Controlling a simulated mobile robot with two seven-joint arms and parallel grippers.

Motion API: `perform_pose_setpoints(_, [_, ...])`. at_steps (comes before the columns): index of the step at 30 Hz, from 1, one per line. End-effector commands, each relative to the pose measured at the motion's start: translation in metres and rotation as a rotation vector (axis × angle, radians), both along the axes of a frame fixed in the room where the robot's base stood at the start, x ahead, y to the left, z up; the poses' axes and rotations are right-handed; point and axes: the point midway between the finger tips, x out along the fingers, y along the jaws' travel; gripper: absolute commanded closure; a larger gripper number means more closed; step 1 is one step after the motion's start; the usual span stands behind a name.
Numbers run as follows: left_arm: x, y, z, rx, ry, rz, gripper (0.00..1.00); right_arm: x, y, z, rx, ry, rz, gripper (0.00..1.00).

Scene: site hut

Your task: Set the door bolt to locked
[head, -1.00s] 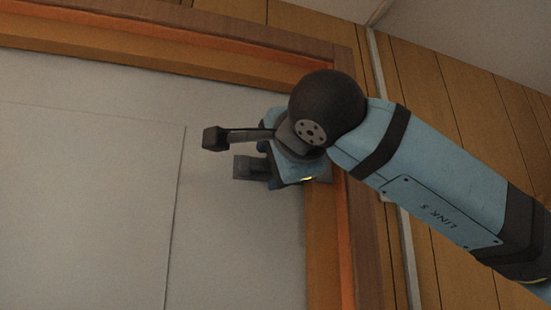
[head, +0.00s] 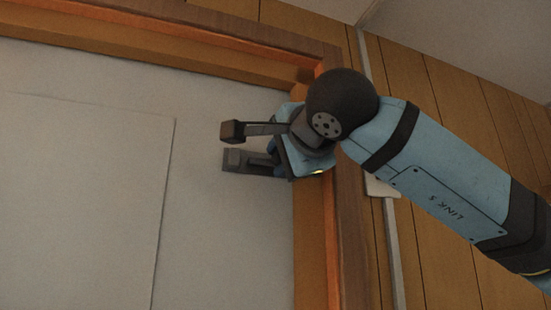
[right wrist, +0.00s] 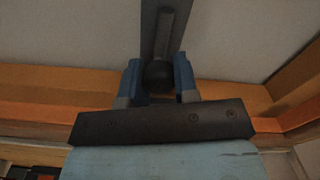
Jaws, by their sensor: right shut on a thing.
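The door bolt (head: 237,161) is a dark grey plate on the pale door (head: 225,235), near its right edge. The right wrist view shows the plate running upward with a slim bar along it. A round dark knob (right wrist: 159,75) sits between the blue fingers of my right gripper (right wrist: 158,64), which is shut on it. In the head view my right gripper (head: 277,152) covers the right end of the bolt and hides the knob. Whether the bar reaches into the frame is hidden. My left gripper is not in view.
The door face to the left is clear.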

Motion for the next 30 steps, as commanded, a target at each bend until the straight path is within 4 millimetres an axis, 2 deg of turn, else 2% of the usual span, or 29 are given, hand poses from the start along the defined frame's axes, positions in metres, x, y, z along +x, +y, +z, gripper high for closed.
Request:
perform_pose_setpoints(1, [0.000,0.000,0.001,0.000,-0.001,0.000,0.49,0.001,-0.002,0.001,0.002,0.000,-0.004,1.00])
perform_pose_setpoints(2, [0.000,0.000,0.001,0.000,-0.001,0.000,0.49,0.001,-0.002,0.001,0.002,0.000,-0.004,0.65])
perform_pose_setpoints(4, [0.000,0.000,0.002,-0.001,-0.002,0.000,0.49,0.001,-0.002,0.001,0.002,0.000,-0.004,0.49])
perform_pose_setpoints(5, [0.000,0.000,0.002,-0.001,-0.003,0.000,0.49,0.001,-0.001,0.001,0.002,0.000,-0.004,0.46])
perform_pose_setpoints(13, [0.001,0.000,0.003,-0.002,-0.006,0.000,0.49,0.000,-0.001,0.000,0.001,-0.001,-0.003,0.46])
perform_pose_setpoints(17, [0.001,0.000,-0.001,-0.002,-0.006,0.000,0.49,-0.009,-0.004,0.000,0.003,-0.001,-0.003,0.46])
perform_pose_setpoints(20, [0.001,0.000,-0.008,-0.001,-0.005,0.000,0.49,-0.025,-0.009,-0.001,0.003,-0.004,-0.003,0.46])
perform_pose_setpoints(30, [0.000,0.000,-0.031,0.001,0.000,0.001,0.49,-0.097,-0.034,-0.001,0.003,-0.004,-0.005,0.46])
